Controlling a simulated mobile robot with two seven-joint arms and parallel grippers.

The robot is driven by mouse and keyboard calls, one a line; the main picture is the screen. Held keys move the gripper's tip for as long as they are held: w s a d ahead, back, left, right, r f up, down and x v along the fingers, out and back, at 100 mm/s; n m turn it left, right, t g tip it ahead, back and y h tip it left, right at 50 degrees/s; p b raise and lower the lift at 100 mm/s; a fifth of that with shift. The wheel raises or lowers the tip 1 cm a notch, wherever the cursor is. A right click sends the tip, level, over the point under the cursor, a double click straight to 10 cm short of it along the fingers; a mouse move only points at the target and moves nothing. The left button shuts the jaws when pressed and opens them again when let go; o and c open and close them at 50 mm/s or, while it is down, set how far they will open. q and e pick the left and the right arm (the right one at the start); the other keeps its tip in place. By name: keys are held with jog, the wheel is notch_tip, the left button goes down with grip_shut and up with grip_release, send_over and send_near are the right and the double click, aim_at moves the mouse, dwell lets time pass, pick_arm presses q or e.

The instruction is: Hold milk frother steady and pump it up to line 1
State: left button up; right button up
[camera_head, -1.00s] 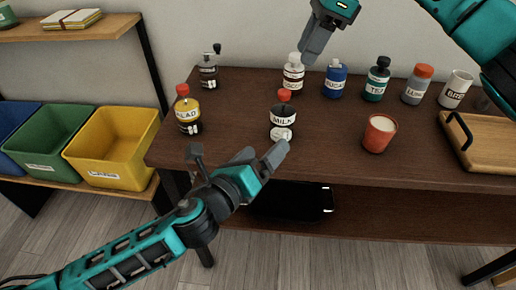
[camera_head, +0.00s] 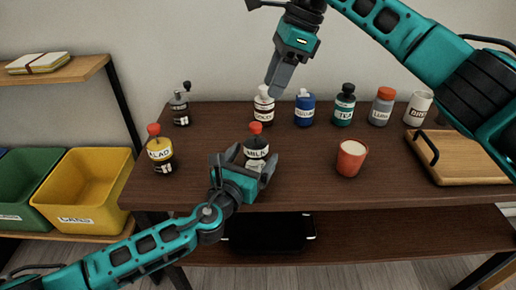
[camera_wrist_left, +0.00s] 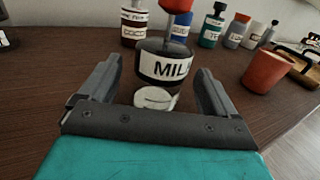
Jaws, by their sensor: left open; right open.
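The milk frother (camera_head: 257,147) is a dark jar with a white MILK label and a red knob on top. It stands upright near the table's front edge, and it also shows in the left wrist view (camera_wrist_left: 165,66). A small round white piece (camera_wrist_left: 156,98) is at its front, low down. My left gripper (camera_head: 249,162) is open and close in front of the frother, its fingers pointing to either side of it. My right gripper (camera_head: 279,78) hangs open and empty, fingers down, above and behind the frother.
A salad bottle (camera_head: 160,150) stands left of the frother and a red cup (camera_head: 351,158) right. Cocoa (camera_head: 264,105), sugar (camera_head: 305,108) and several other containers line the back. A wooden tray (camera_head: 462,160) lies at the right.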

pick_arm(q)
jog(key=shift+x, duration=2)
jog(key=c, duration=1.1)
jog(key=shift+c, duration=0.2)
